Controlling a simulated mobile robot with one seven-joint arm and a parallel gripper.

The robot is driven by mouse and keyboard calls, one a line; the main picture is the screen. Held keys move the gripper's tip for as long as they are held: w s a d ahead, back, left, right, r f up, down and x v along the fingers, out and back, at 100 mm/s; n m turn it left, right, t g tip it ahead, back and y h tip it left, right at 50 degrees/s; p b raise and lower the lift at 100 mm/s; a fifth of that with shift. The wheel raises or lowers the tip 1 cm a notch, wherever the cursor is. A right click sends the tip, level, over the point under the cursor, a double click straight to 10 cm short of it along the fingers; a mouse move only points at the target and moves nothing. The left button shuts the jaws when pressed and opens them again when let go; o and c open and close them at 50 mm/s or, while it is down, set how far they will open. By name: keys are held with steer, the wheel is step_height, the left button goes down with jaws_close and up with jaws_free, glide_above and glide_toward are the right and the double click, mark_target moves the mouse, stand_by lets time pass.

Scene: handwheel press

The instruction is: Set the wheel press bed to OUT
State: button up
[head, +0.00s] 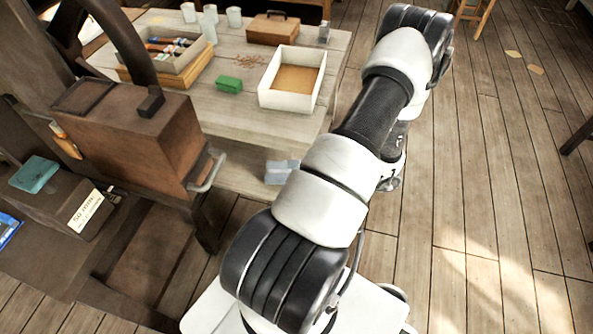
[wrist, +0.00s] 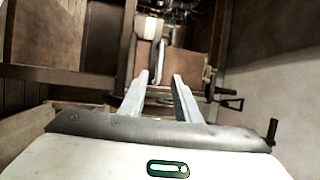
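A dark brown wooden machine with a curved dark bar, possibly part of the handwheel, stands at the left of the head view. Its box-like body (head: 140,130) has a pale metal handle (head: 207,171) on its right side. I cannot tell for sure which part is the press bed, or its setting. In the wrist view my gripper (wrist: 160,92) has two pale fingers spread apart, with nothing visible held between them. Beyond them are a brown block (wrist: 187,68) and a dark crank-like handle (wrist: 230,102); contact is unclear. My gripper is hidden in the head view.
A wooden table (head: 235,115) holds a white open box (head: 292,78), a green block (head: 229,84), a brown case (head: 272,29), a tray of coloured items (head: 170,48) and cups. A teal block (head: 34,174) lies at the left. Plank floor (head: 490,170) is open at the right.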

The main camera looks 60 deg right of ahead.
steer(key=v, duration=0.3)
steer(key=shift+s+d+f, duration=0.1)
steer(key=shift+s+d, duration=0.05)
steer(key=shift+s, duration=0.2)
